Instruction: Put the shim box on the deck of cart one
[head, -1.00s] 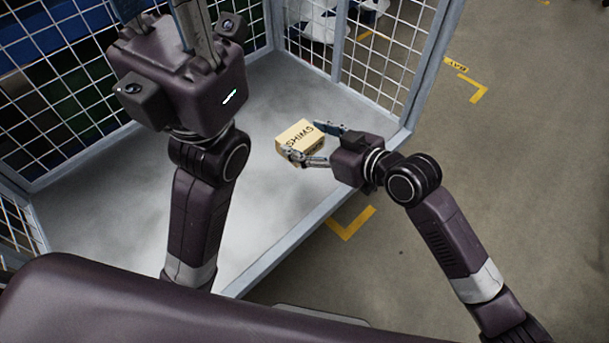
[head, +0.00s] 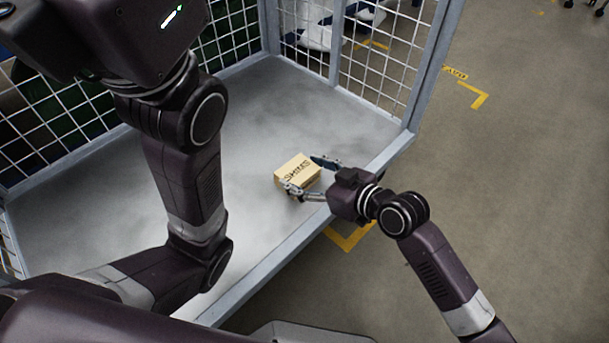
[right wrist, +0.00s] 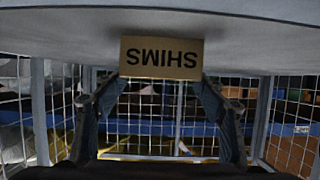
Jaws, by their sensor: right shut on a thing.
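The shim box (head: 298,170) is a small tan carton with dark SHIMS lettering. My right gripper (head: 304,174) is shut on it, one finger on each side. The box is at the right front part of the grey cart deck (head: 240,110), just inside the edge rail. In the right wrist view the box (right wrist: 161,58) appears upside down between the fingers (right wrist: 162,88), close to the deck (right wrist: 60,32). I cannot tell whether it touches the deck. My left arm crosses the left of the head view, with its fingers out of the picture.
The grey edge rail (head: 300,235) runs under my right wrist. The deck around the box is clear. Yellow floor marks (head: 350,237) lie outside the cart.

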